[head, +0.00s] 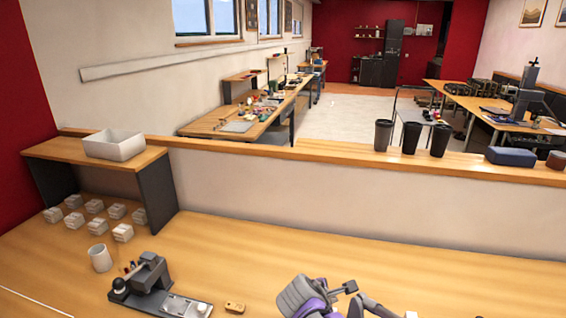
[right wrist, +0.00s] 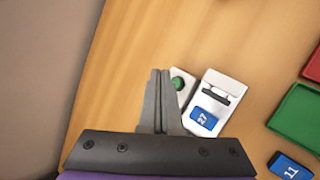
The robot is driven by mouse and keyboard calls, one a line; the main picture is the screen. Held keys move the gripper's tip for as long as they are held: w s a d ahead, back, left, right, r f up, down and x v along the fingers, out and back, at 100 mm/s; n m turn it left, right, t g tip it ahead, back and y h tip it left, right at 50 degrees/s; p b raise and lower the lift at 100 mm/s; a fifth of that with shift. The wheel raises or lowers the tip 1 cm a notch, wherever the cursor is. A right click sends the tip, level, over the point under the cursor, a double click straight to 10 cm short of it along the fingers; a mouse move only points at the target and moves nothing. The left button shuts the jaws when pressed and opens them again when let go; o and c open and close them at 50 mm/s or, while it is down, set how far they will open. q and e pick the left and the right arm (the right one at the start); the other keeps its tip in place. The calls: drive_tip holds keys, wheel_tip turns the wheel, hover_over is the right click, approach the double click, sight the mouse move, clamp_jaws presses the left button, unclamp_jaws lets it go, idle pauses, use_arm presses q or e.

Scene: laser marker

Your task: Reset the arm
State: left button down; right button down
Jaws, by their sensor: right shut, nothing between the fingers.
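My right gripper (head: 350,287) is at the bottom centre of the head view, above the wooden table (head: 235,250), with part of my grey and purple arm beside it. In the right wrist view its two fingers (right wrist: 160,74) are closed together with nothing between them. Beyond the fingers lie a white device with a green button (right wrist: 178,84) and a white holder (right wrist: 222,86) with a blue tag marked 27 (right wrist: 204,119). The fingers hide part of the white device. My left gripper is not in view.
A dark grey machine (head: 150,273), a white mug (head: 100,258) and several stacks of small pieces (head: 98,226) stand left on the table. A white bin (head: 115,146) sits on a shelf. Green (right wrist: 296,118) and red (right wrist: 314,66) trays and a blue tag marked 11 (right wrist: 288,166) lie at right.

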drive_tip(key=s+d+f+m+y, duration=0.1)
drive_tip(key=s+f+m+y, duration=0.1)
drive_tip(key=s+m, duration=0.7)
drive_tip(key=s+d+f+m+g+y, duration=0.1)
drive_tip(key=s+d+f+m+y, duration=0.1)
drive_tip(key=s+m, duration=0.6)
drive_tip(key=s+y, duration=0.1)
drive_tip(key=s, duration=0.5)
drive_tip(key=shift+s+f+m+y, duration=0.3)
drive_tip(key=shift+m, duration=0.1)
